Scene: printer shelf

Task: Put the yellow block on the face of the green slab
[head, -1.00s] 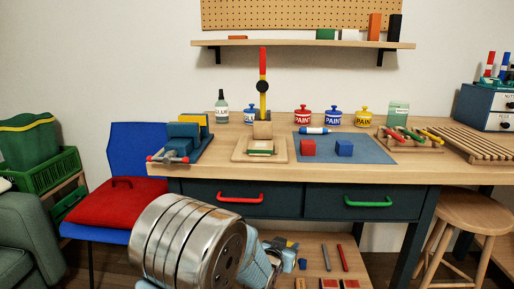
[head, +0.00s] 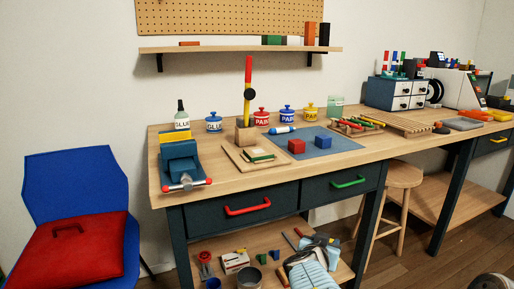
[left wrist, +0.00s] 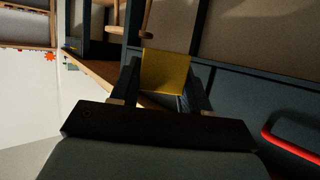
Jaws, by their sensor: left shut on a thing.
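The yellow block (left wrist: 166,72) is between the two dark fingers of my left gripper (left wrist: 165,82) in the left wrist view. The gripper is shut on it; the fingers cover its sides. In the head view my left gripper (head: 322,242) is low, in front of the bench below the drawers, and the block is too small there to make out surely. A small green slab-like piece with a pale top (head: 258,155) lies on a wooden board on the bench; I cannot tell whether it is the green slab. My right gripper is not in view.
The bench (head: 225,188) carries a blue vise (head: 180,160), paint pots and a blue mat (head: 318,145) with red and blue cubes. Drawers with a red handle (head: 247,208) and a green handle (head: 348,182) face me. Several small items crowd the lower shelf (head: 205,243).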

